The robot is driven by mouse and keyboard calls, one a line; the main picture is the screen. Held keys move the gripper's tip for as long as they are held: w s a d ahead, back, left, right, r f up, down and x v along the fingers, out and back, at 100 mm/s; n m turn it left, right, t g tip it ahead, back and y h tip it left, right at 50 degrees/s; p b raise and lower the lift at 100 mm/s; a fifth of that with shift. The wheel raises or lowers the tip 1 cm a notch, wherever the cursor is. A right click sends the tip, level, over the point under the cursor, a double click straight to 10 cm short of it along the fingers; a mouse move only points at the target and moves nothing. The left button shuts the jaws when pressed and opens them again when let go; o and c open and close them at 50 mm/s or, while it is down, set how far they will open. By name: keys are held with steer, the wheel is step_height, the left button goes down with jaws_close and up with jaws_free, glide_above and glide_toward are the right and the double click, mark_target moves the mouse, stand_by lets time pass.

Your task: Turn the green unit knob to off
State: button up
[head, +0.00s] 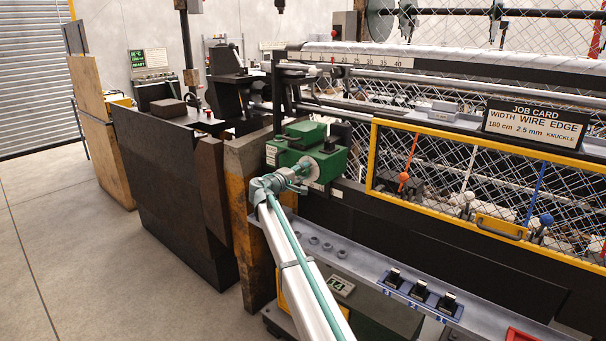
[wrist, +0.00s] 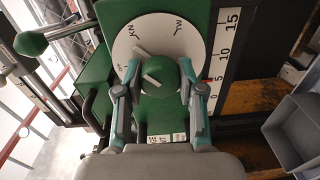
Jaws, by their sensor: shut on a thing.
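The green unit (head: 318,160) is a green housing on the machine frame, in the middle of the head view. In the head view my gripper (head: 290,181) reaches the unit's front face and hides the knob.
A green ball-ended lever (wrist: 30,43) stands left of the dial, and a number scale (wrist: 222,60) runs along its right. A grey bin (wrist: 292,130) is at the far right. A yellow-framed mesh guard (head: 372,150) stands right of the unit. Open floor (head: 60,240) lies left.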

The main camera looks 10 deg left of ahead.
steer(key=n+p, duration=0.1)
steer(key=n, duration=0.4)
steer(key=shift+f+n+p, duration=0.1)
steer(key=shift+n+p, duration=0.8)
steer(key=shift+n, duration=1.2)
steer(key=o, duration=1.2)
steer(key=shift+c, duration=0.2)
steer(key=shift+s+a, duration=0.1)
steer(key=v, duration=1.1)
steer(key=shift+s+a, duration=0.3)
steer(key=shift+a, duration=0.05)
